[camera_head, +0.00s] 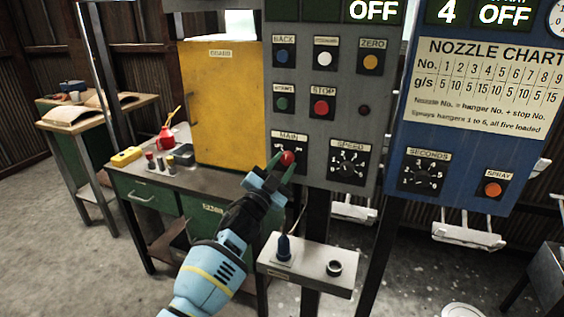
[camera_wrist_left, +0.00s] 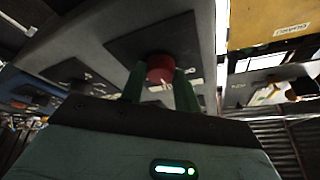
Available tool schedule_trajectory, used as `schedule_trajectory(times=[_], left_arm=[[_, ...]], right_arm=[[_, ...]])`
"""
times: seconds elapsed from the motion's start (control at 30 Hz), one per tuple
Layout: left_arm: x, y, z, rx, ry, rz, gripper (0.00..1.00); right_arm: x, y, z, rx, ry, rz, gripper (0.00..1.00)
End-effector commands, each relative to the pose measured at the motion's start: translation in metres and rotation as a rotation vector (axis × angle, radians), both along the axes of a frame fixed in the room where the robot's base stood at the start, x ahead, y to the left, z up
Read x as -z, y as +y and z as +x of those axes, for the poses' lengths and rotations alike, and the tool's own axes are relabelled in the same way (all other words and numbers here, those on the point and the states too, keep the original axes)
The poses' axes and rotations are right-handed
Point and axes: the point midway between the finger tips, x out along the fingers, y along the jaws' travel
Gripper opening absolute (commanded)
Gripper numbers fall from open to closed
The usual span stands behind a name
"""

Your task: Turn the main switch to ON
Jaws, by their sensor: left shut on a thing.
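The main switch (camera_head: 288,157) is a red knob on a black plate labelled MAIN, low on the left of the grey control panel (camera_head: 375,125). My left gripper (camera_head: 282,163) is at the knob, with its green fingers on either side of it, shut on it. In the left wrist view the red knob (camera_wrist_left: 160,68) sits between the two green fingers (camera_wrist_left: 160,90). The plate's markings are partly hidden, so the knob's setting cannot be read. A display at the top of the panel reads OFF (camera_head: 374,11). My right gripper is not in view.
The SPEED dial (camera_head: 349,163) is just right of the main switch; the red STOP button (camera_head: 321,107) is above. A small shelf (camera_head: 308,268) with a dark plunger-like item stands below. A yellow guard box (camera_head: 222,105) is on the bench to the left. The blue panel (camera_head: 459,180) is to the right.

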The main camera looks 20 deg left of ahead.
Motion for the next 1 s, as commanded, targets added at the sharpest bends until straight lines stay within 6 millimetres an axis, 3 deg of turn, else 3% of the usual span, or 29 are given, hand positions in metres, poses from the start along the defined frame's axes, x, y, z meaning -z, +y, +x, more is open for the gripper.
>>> schedule_trajectory(times=[0.6,1.0], left_arm=[[-0.01,0.005,0.0,-0.003,-0.024,0.559,0.09],[-0.009,0.005,0.001,-0.003,-0.029,0.749,0.09]], right_arm=[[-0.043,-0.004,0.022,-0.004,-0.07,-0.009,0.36],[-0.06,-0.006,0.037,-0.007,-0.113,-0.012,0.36]])
